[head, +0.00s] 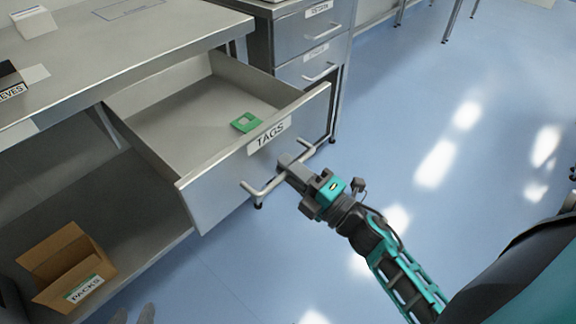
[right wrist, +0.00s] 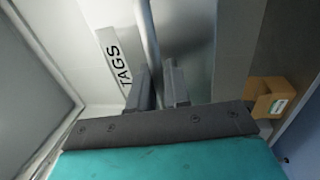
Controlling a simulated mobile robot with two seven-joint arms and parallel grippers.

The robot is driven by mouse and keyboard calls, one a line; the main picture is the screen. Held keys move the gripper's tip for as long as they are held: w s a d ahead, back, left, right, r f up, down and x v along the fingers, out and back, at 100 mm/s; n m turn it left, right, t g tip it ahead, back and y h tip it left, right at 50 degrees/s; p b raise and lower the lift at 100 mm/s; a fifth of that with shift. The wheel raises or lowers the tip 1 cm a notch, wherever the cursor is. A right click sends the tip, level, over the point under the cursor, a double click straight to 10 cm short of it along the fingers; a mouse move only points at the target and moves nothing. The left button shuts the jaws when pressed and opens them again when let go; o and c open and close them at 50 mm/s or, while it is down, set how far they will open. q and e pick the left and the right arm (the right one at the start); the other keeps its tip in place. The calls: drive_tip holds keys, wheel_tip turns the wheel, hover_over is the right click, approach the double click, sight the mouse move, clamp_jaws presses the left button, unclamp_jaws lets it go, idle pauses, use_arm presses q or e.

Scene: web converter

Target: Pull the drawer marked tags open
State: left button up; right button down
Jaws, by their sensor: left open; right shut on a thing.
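The drawer marked TAGS (head: 215,192) stands well out from under the steel bench, its inside showing. Its white TAGS label (head: 269,134) is on the front near the top edge; the label also shows in the right wrist view (right wrist: 115,58). A green square item (head: 246,122) lies in the drawer near the front. My right gripper (head: 287,166) is shut on the drawer's bar handle (head: 262,190), around the middle of the bar. The handle runs between the fingers in the right wrist view (right wrist: 148,35). My left gripper (head: 134,314) is open at the bottom edge, only its fingertips showing.
A cardboard box marked PACKS (head: 68,265) sits on the lower shelf (head: 150,240) under the bench (head: 130,55). A second drawer unit (head: 312,50) with closed drawers stands behind the open drawer. The blue floor (head: 420,120) to the right is clear.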

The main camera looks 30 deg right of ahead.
drive_tip(key=c, duration=1.3)
unclamp_jaws()
drive_tip(key=shift+c, duration=0.2)
use_arm(q)
drive_tip(key=shift+d, duration=0.1)
drive_tip(key=shift+s+f, duration=0.1)
drive_tip(key=shift+s, duration=0.05)
use_arm(e)
drive_tip(key=v, duration=1.3)
drive_tip(key=shift+w+r, duration=0.1)
drive_tip(key=shift+r, duration=0.05)
drive_tip(key=w+r+m+g+h+p, duration=0.2)
drive_tip(key=w+m+h+p, duration=0.35)
drive_tip(key=m, duration=0.65)
use_arm(q)
drive_tip(key=s+a+r+y+p, duration=0.1)
drive_tip(key=a+r+p, duration=0.2)
drive_tip(key=r+p, duration=0.3)
drive_tip(key=shift+s+r, duration=0.2)
drive_tip(key=shift+r, duration=0.5)
use_arm(e)
drive_tip(key=s+a+f+m+g, duration=0.3)
drive_tip(key=s+a+m+g, duration=0.1)
drive_tip(key=a+m+g, duration=0.2)
drive_tip(key=shift+s+a+m+y, duration=0.35)
drive_tip(key=shift+a+m, duration=0.35)
drive_tip(key=shift+a, duration=0.25)
